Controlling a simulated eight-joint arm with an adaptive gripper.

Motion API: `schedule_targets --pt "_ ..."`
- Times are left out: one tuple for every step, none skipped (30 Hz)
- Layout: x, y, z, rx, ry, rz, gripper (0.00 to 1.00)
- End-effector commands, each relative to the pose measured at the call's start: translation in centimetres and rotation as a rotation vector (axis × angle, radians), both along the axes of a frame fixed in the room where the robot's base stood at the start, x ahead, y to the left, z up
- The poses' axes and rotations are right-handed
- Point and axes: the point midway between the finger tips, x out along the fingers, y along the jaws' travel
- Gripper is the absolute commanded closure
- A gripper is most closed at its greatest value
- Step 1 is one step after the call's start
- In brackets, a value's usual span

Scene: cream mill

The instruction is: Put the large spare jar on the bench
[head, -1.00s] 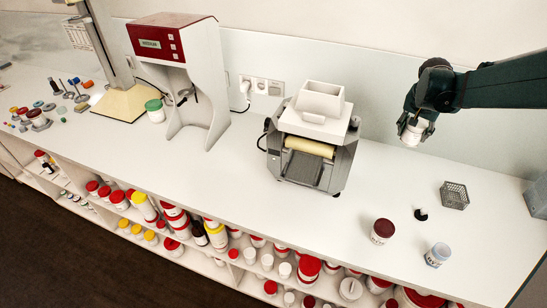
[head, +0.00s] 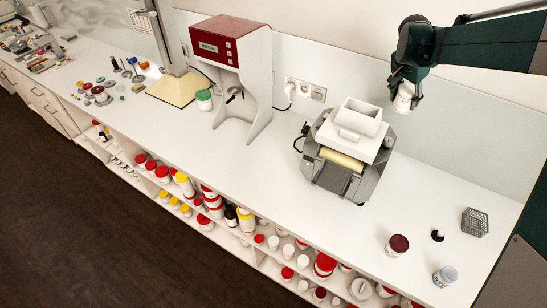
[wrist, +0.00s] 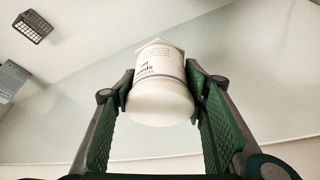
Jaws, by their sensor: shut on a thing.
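My gripper (head: 408,88) is shut on a white jar (head: 403,98) with dark print on its side. The jar also shows in the wrist view (wrist: 160,85), between the two green finger pads, with its print facing the camera. The gripper holds it in the air above the back right part of the bench (head: 280,150), just right of the three-roll mill. Its far end is only partly seen. I cannot tell its size against the other jars.
The mill (head: 350,150) with its white hopper stands close to the held jar. A dark-red-lidded jar (head: 397,245), a blue-grey-lidded jar (head: 445,276), a small black item (head: 437,236) and a wire basket (head: 474,222) stand at the right.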

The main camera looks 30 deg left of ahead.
Motion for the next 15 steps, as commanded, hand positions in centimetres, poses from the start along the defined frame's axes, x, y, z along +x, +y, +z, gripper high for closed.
schedule_targets --pt "0.0 1.7 1.2 0.0 0.0 0.001 0.65" --pt "-0.1 2.5 1.6 0.0 0.0 0.0 0.65" --pt "-0.2 3.8 2.1 0.001 0.0 -0.002 0.65" --pt "-0.3 4.8 2.5 0.0 -0.001 -0.002 0.65" --pt "-0.4 5.7 2.9 0.0 -0.001 -0.003 0.65" --pt "-0.6 7.0 3.3 -0.001 -0.001 -0.004 0.65" --pt "-0.8 8.0 3.5 -0.001 -0.001 -0.004 0.65" --pt "-1.0 8.9 3.7 -0.001 -0.001 -0.004 0.65" --pt "-1.3 10.3 3.9 -0.001 -0.001 -0.001 0.65" --pt "-1.6 11.2 4.1 0.0 -0.001 0.0 0.65" --pt "-1.9 12.1 4.2 0.0 -0.001 0.002 0.65" --pt "-2.3 13.5 4.2 0.0 -0.001 0.006 0.65" --pt "-2.6 14.4 4.2 0.0 -0.001 0.009 0.65" --pt "-3.0 15.3 4.2 0.0 -0.001 0.013 0.65" --pt "-3.5 16.6 4.1 0.0 -0.001 0.017 0.65"
